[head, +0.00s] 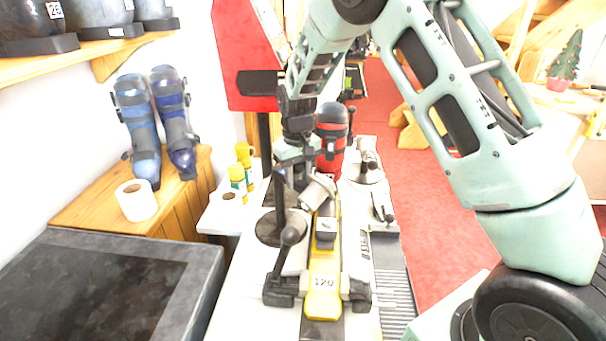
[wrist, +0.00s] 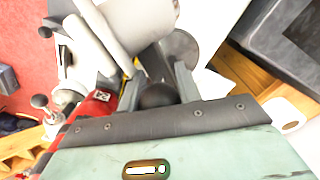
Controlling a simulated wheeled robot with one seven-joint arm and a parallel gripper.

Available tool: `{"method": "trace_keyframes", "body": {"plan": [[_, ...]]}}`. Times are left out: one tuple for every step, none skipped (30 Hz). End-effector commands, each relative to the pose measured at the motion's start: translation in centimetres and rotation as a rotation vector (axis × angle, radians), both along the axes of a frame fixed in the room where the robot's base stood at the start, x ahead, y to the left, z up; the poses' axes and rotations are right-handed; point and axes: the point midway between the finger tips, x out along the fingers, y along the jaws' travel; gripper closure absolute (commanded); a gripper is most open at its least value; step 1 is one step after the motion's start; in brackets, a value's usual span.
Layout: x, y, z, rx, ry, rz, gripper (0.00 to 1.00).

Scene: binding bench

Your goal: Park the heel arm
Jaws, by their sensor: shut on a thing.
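My gripper (head: 290,180) hangs over the binding bench, near the rear of the yellow ski holder (head: 323,290) marked 120. In the wrist view its two grey fingers are shut on a dark round knob (wrist: 158,95). This looks like the knob of the heel arm, but the join is hidden. A thick grey cylinder (head: 318,190) lies tilted just below and right of the gripper; a grey cylinder also fills the top of the wrist view (wrist: 142,25). A grey lever with a black ball end (head: 291,236) slants toward the front left.
A red and black boot (head: 331,140) stands just behind the gripper. A black post on a round base (head: 270,228) is close left. Small levers (head: 382,206) are at right. Yellow bottles (head: 238,178) and a paper roll (head: 136,200) are left. Red floor is clear at right.

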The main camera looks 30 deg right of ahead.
Motion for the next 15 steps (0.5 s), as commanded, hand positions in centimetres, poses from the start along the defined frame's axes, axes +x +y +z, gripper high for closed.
{"method": "trace_keyframes", "body": {"plan": [[-0.1, 0.6, 0.1, 0.001, -0.001, -0.040, 1.00], [-0.1, 0.8, 0.1, 0.001, -0.001, -0.069, 1.00], [-0.1, 1.2, 0.1, 0.001, -0.001, -0.107, 1.00], [-0.2, 1.4, 0.1, 0.001, -0.001, -0.135, 1.00], [-0.2, 1.7, 0.1, 0.001, -0.001, -0.164, 1.00], [-0.2, 2.0, 0.1, 0.001, -0.001, -0.203, 1.00], [-0.2, 2.2, 0.1, 0.001, -0.001, -0.231, 1.00], [-0.2, 2.5, 0.1, 0.001, -0.002, -0.259, 1.00], [-0.2, 2.8, 0.1, 0.001, -0.002, -0.297, 1.00], [-0.1, 3.0, 0.1, 0.001, -0.002, -0.325, 1.00], [-0.1, 3.2, 0.1, 0.001, -0.002, -0.354, 1.00], [-0.1, 3.6, 0.2, 0.001, -0.002, -0.391, 1.00], [0.0, 3.8, 0.2, 0.002, -0.002, -0.419, 1.00], [0.0, 4.0, 0.2, 0.002, -0.002, -0.446, 1.00], [0.1, 4.3, 0.2, 0.001, -0.002, -0.481, 1.00]]}}
